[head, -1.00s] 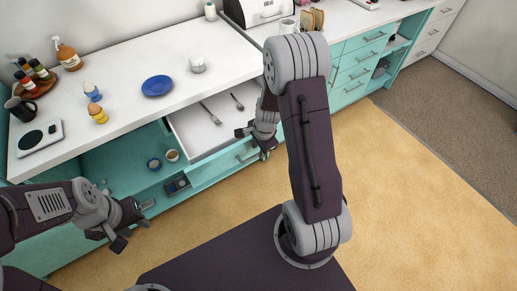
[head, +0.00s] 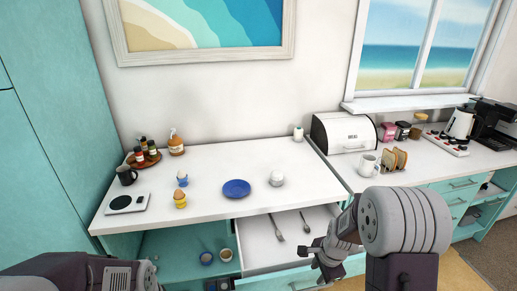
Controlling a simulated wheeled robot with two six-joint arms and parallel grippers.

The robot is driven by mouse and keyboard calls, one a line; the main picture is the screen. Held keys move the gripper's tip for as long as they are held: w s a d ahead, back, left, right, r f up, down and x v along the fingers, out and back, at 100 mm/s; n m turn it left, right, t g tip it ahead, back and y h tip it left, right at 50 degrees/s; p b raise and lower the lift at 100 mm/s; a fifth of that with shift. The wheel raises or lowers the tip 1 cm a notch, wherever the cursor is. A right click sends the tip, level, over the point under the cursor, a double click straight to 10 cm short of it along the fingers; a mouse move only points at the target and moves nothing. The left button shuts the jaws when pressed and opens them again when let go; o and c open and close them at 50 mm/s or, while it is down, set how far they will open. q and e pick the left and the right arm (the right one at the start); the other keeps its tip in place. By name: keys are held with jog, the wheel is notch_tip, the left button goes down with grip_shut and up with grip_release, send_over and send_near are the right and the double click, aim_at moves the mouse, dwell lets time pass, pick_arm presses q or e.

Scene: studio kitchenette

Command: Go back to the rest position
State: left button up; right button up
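My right gripper (head: 312,264) is at the lower right of the head view, in front of the open drawer (head: 262,258). Its fingers look spread apart, with nothing between them. My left arm shows only at the bottom left edge; its gripper is out of the picture. The drawer holds a fork (head: 276,228) and another utensil (head: 305,222), both lying apart from my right gripper.
The white counter (head: 235,160) holds a blue plate (head: 236,188), two egg cups, a small jar (head: 277,178), a scale (head: 127,204), a dark mug (head: 127,176) and a bottle tray. A bread box (head: 344,133), toast rack and mug (head: 369,166) stand right. Cups sit in the open compartment below.

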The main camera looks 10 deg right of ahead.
jog(key=s+a+r+n, duration=0.2)
jog(key=s+n, duration=0.3)
jog(key=n, duration=0.3)
jog(key=s+a+r+n+g, duration=0.1)
jog(key=s+a+r+n, duration=0.1)
jog(key=s+a+n, duration=0.2)
jog(key=s+n, duration=0.2)
jog(key=n, duration=0.2)
jog(key=shift+s+a+r+n, duration=0.2)
jog(key=shift+a+n, duration=0.1)
jog(key=shift+s, duration=0.15)
